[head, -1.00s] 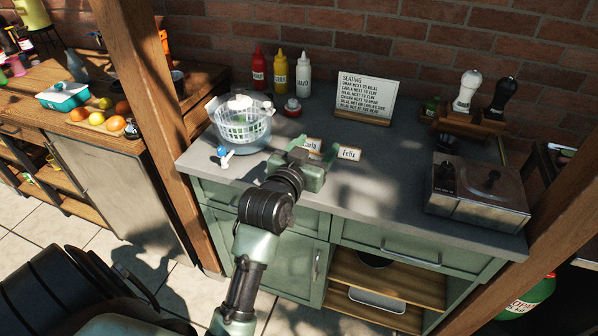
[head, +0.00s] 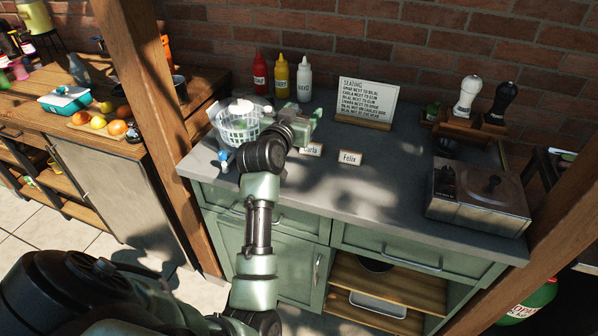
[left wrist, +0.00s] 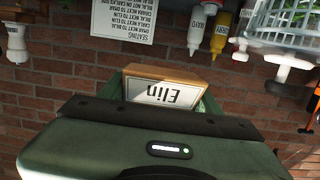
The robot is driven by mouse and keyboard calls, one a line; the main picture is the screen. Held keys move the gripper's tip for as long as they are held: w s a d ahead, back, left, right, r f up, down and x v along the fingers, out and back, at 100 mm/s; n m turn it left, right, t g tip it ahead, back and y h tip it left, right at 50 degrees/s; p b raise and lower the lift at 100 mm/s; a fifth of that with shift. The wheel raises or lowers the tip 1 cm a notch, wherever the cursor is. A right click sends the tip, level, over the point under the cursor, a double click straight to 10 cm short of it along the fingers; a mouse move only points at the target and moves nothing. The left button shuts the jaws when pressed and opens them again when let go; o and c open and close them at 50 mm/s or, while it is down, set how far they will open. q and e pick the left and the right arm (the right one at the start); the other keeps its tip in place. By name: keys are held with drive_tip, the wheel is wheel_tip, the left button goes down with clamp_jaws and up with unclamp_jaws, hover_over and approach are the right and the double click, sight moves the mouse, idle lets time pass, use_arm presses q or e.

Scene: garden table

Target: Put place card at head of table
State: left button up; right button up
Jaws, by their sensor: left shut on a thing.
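My left gripper (head: 308,122) is raised above the back of the grey counter, beside the salad spinner. It is shut on a place card reading "Elin" (left wrist: 166,92), white in a wooden holder, which shows upside down in the left wrist view. In the head view my gripper hides that card. Two more place cards stand on the counter: "Carla" (head: 313,150), partly covered by my wrist, and "Felix" (head: 349,158) to its right. A white seating sign (head: 367,98) on a wooden stand lists seating rules, only partly readable. My right gripper is not in view.
A white salad spinner (head: 238,126) stands left of my gripper. Red, yellow and white sauce bottles (head: 281,75) stand behind it. A metal appliance (head: 478,193) and pepper mills (head: 501,101) are at the right. The counter between Felix and the appliance is clear.

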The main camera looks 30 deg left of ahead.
sight(301, 172)
use_arm(q)
wheel_tip(301, 172, down, 18)
drive_tip(key=shift+r, duration=0.2)
drive_tip(key=shift+f, duration=0.2)
drive_tip(key=o, duration=1.4)
drive_tip(key=shift+c, duration=0.2)
